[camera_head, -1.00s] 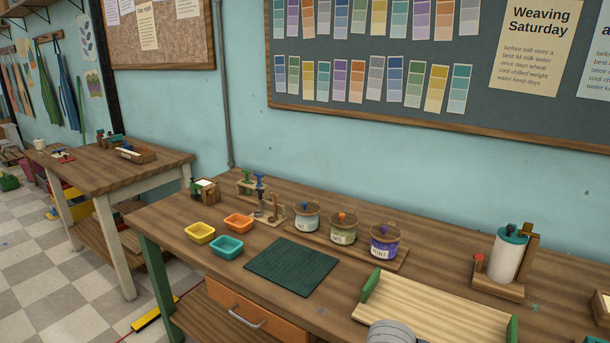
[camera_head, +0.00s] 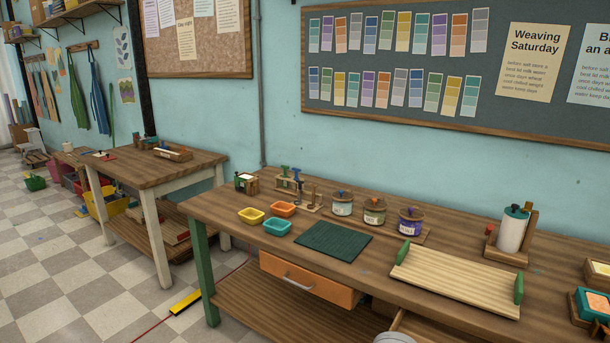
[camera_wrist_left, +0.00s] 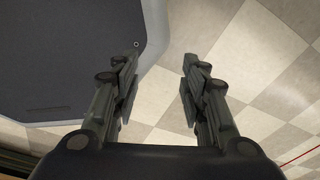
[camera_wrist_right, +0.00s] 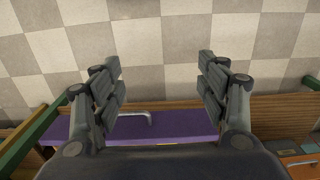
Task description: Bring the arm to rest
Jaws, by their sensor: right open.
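My left gripper (camera_wrist_left: 158,90) shows in the left wrist view with its two fingers apart and nothing between them; checkered floor lies beneath it. My right gripper (camera_wrist_right: 158,85) shows in the right wrist view, also with its fingers apart and empty. A purple drawer front (camera_wrist_right: 180,120) with a pale handle is seen past its fingers, with the checkered floor beyond. Neither gripper's fingers show in the head view. A grey rounded part (camera_head: 394,338) at the bottom edge of the head view looks like part of my arm.
Floor at left is open.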

